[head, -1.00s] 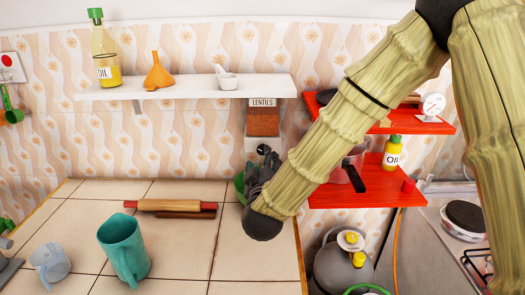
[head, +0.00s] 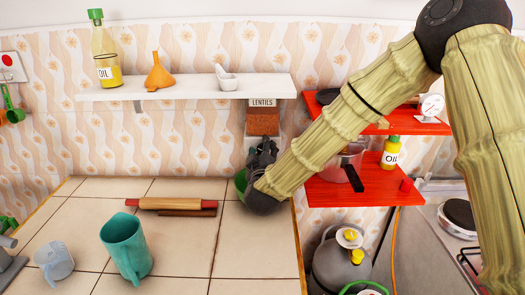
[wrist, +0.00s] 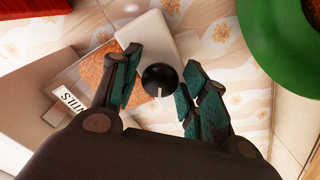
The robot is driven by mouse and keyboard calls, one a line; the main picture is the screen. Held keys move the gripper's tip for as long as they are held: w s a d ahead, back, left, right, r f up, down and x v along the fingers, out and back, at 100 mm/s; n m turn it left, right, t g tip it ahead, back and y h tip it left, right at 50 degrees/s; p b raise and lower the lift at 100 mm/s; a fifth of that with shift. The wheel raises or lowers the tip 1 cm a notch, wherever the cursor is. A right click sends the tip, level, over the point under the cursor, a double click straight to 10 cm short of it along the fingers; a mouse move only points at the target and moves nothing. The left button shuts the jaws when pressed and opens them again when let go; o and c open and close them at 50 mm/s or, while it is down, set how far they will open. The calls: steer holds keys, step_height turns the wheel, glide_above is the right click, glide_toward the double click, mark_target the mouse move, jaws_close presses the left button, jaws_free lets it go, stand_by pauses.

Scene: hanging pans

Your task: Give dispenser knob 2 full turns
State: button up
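The lentil dispenser (head: 263,121) hangs on the wall under the white shelf, with brown lentils behind a clear front and a "LENTILS" label. It also shows in the wrist view (wrist: 97,68). Its round black knob (wrist: 160,79) has a white pointer mark and sits on a white base. My gripper (wrist: 163,66) is open, with one teal-padded finger on each side of the knob and visible gaps beside it. In the head view my gripper (head: 262,158) is just below the lentils and hides the knob.
A green bowl (wrist: 284,38) is close to my right finger in the wrist view. A rolling pin (head: 172,204) and teal jug (head: 125,247) are on the tiled counter (head: 185,260). Red shelves (head: 370,189) with a pan and oil bottle stand right of my arm.

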steer(key=c, duration=0.6)
